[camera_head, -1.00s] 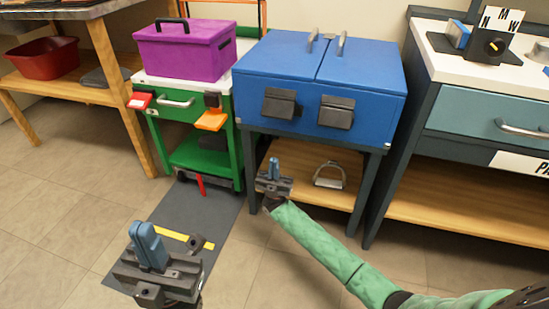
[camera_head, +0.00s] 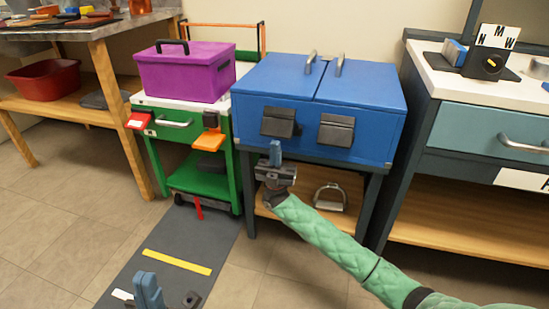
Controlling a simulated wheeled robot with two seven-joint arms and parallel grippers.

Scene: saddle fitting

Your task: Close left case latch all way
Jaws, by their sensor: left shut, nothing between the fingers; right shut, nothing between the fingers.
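The blue case (camera_head: 310,98) sits on a dark-framed stand, its two-part lid down. Its front has two dark latches: the left latch (camera_head: 278,123) and the right latch (camera_head: 336,130). Both lie against the front with their lower plates tipped slightly outward; I cannot tell whether the left one is fully closed. My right gripper (camera_head: 275,150), on the green-sleeved arm, is shut and empty, fingers upward, just below the left latch. A gap seems to show between them, but depth is unclear. My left gripper (camera_head: 147,286) is shut and empty at the bottom edge, partly cut off, far from the case.
A green cart (camera_head: 190,160) with a purple box (camera_head: 185,74) stands left of the case. A metal stirrup (camera_head: 329,196) is on the shelf below. A teal-drawer cabinet (camera_head: 480,125) stands close on the right.

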